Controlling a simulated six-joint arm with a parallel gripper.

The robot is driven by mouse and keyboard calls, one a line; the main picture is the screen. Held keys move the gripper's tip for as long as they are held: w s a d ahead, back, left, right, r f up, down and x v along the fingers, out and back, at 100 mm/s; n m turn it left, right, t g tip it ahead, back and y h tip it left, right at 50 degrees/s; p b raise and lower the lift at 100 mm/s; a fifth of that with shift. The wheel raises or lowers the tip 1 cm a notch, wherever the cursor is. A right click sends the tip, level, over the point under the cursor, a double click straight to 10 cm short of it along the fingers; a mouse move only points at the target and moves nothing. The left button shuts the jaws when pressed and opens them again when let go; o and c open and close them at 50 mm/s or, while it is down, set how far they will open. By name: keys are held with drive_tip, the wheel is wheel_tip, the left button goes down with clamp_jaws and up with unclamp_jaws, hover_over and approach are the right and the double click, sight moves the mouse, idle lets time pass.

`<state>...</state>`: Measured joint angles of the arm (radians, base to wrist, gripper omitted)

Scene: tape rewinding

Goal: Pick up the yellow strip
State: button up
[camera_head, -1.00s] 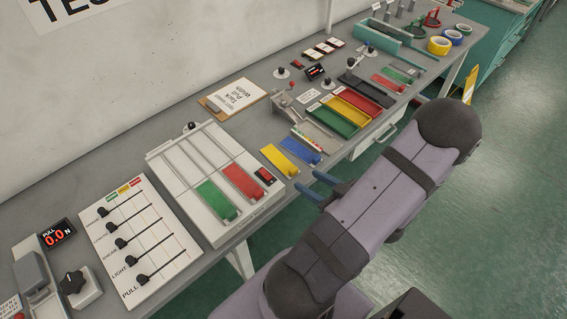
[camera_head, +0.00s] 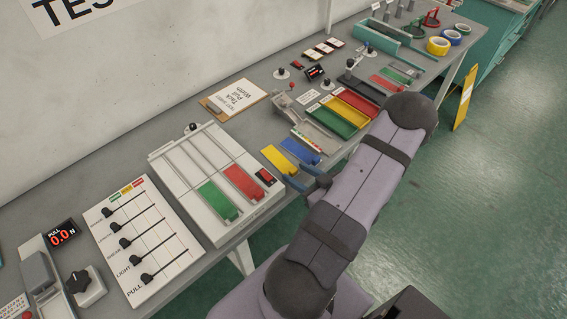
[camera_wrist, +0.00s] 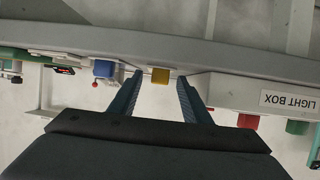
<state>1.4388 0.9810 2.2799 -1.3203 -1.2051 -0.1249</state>
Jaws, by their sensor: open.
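The yellow strip (camera_head: 278,160) lies on the grey bench between the white board and the blue strip (camera_head: 300,151). In the wrist view the end of the yellow strip (camera_wrist: 160,76) shows between and just beyond the fingertips, with the end of the blue strip (camera_wrist: 104,69) to its left. My gripper (camera_head: 301,175) is at the bench's front edge, beside the near end of the yellow strip. In the wrist view my gripper (camera_wrist: 160,84) is open, with nothing held. My arm hides part of the bench edge in the head view.
The white board (camera_head: 165,160) with a green strip (camera_head: 217,201) and a red strip (camera_head: 243,182) stands left of the yellow strip. Green, yellow and red trays (camera_head: 331,122) sit to the right. A clipboard (camera_head: 233,97) lies behind.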

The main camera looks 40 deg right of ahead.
clamp_jaws()
drive_tip(key=shift+r, duration=0.2)
wheel_tip(320, 180, up, 10)
drive_tip(key=shift+f+b, duration=0.2)
drive_tip(key=shift+b, duration=0.15)
idle(0.5)
